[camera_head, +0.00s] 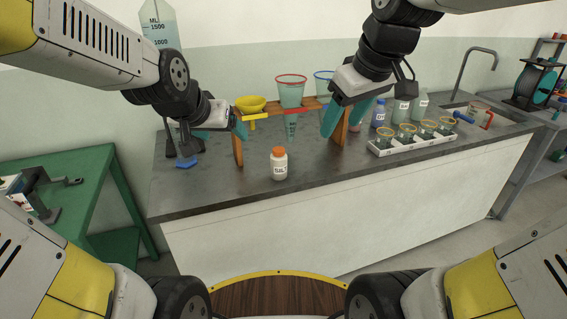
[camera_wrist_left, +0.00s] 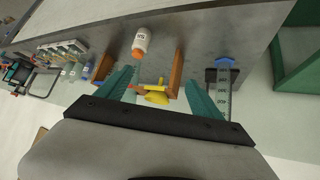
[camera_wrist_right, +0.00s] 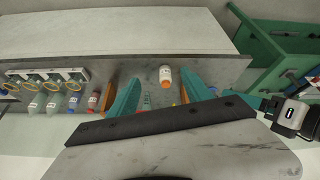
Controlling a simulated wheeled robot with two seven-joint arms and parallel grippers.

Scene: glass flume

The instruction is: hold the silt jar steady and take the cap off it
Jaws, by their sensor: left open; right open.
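The silt jar (camera_head: 279,166) is a small white jar with a dark label and an orange cap (camera_head: 279,152). It stands upright on the dark bench top near its front edge. It also shows in the left wrist view (camera_wrist_left: 140,42) and the right wrist view (camera_wrist_right: 165,77). My left gripper (camera_head: 240,126) is open and empty, above the bench to the left of the jar. My right gripper (camera_head: 343,119) is open and empty, above the bench to the right of the jar. Neither touches the jar.
A wooden rack (camera_head: 238,150) holding a yellow funnel (camera_head: 250,104) and a red-rimmed cone (camera_head: 291,93) stands behind the jar. A white tray (camera_head: 413,146) of several cups lies right. A measuring cylinder (camera_head: 160,28) stands back left. The bench front (camera_head: 225,195) is clear.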

